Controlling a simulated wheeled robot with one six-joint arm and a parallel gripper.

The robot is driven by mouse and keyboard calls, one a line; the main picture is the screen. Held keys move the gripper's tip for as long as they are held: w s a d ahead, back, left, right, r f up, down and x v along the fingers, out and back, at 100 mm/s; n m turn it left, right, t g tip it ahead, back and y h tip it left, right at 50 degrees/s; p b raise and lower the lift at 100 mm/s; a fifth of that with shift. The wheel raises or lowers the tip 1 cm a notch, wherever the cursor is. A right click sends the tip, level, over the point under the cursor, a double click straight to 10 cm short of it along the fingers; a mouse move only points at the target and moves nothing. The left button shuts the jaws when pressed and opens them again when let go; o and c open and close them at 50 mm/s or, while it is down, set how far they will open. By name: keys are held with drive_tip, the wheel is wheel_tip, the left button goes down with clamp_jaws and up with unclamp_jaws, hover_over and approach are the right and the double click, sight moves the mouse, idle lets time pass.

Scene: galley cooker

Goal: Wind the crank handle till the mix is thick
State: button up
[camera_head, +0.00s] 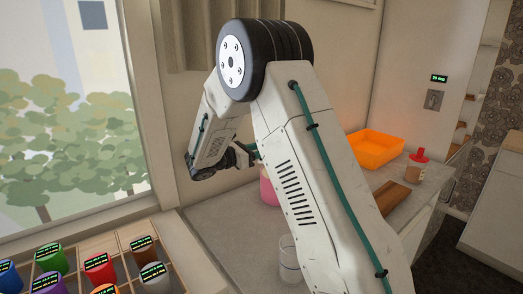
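My arm crosses the middle of the view and bends down at its elbow. Its dark wrist and end, with my gripper (245,154), are near the wall above the counter. The fingers are too small and too hidden by my arm to show whether they are open or shut. A pink container (267,191) stands on the counter just below the gripper, mostly hidden behind my arm. I cannot tell whether it holds the mix. No crank handle can be made out.
A clear glass (288,262) stands on the counter (230,225) beside my arm. To the right are an orange tray (374,148), a bottle with a red cap (417,165) and a brown board (391,196). A rack (120,270) of several coloured, labelled jars is at lower left, below the window.

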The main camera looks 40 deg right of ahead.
drive_tip(key=shift+a, duration=0.1)
drive_tip(key=a, duration=0.7)
drive_tip(key=shift+w+a, duration=0.3)
drive_tip(key=shift+w, duration=0.05)
